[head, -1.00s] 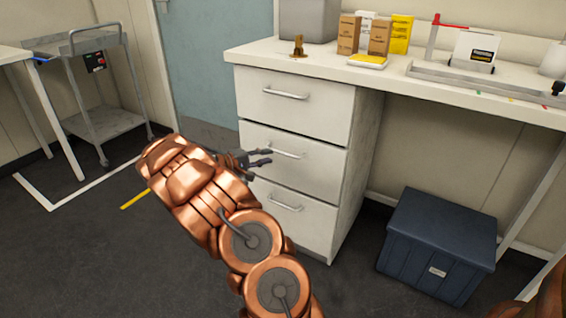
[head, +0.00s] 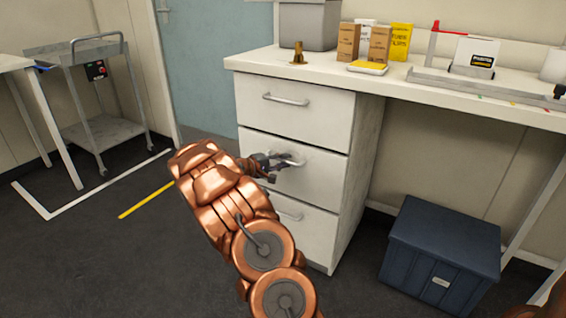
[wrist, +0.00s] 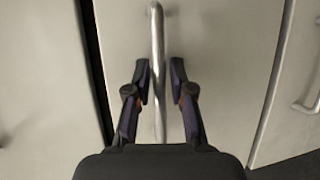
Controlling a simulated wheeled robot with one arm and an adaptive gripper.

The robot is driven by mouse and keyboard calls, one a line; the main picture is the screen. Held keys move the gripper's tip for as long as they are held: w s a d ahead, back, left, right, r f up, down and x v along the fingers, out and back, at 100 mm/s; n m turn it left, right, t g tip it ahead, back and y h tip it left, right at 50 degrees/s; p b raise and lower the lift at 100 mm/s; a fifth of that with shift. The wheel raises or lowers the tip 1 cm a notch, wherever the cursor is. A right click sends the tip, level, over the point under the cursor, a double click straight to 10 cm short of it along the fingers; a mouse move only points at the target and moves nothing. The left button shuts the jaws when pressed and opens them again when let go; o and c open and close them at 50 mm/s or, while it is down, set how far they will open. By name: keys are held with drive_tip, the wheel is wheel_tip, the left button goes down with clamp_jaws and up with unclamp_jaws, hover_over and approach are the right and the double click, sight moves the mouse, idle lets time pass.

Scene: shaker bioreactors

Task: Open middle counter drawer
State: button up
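The counter's middle drawer (head: 322,171) is white and shut flush with the drawers above and below it. Its silver bar handle (head: 289,160) is partly hidden by my gripper (head: 279,166) in the head view. In the wrist view the middle handle (wrist: 157,50) runs between the two fingers of my gripper (wrist: 159,82). The fingers are open, one on each side of the bar, with a gap on both sides. The middle drawer's front (wrist: 205,32) fills the area behind the fingers.
The top drawer (head: 310,110) and bottom drawer (head: 312,230) are shut. Boxes and a small brass item (head: 299,54) stand on the counter (head: 340,72). A dark blue bin (head: 440,255) sits on the floor at right. A metal cart (head: 100,130) stands at left.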

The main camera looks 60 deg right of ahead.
drive_tip(key=shift+c, duration=0.3)
clamp_jaws()
drive_tip(key=shift+a, duration=0.1)
